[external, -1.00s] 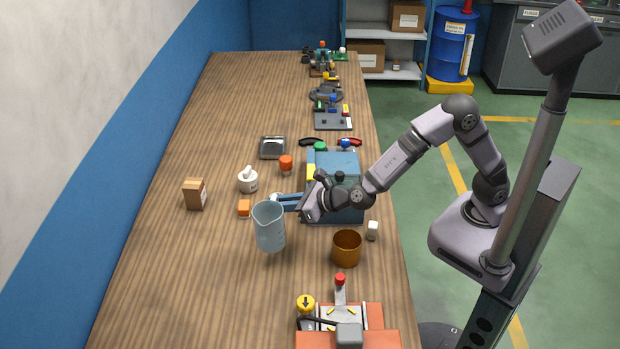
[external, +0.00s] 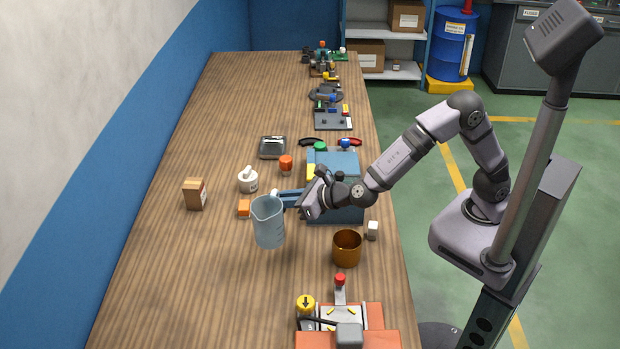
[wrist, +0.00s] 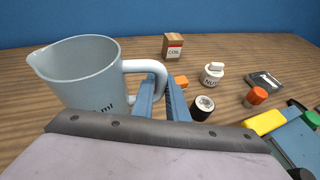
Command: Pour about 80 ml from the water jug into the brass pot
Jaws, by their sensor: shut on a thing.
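The water jug (external: 268,224) is a pale blue-grey, translucent cup with a spout and a handle. My gripper (external: 280,199) is shut on its handle. In the wrist view the jug (wrist: 82,75) stands nearly upright at the left, with my gripper's blue fingers (wrist: 163,100) at the handle. The jug seems to be held above the table; its water level cannot be made out. The brass pot (external: 347,249) is an open brown-gold cup on the table, to the right of the jug and a little nearer the camera. It is apart from the jug and out of the wrist view.
A blue box (external: 342,205) stands under my wrist. A small white block (external: 372,230) sits right of the pot. An orange fixture (external: 372,318) with a red knob is at the front. An orange cube (external: 244,208), white container (external: 248,182) and brown carton (external: 195,194) lie left.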

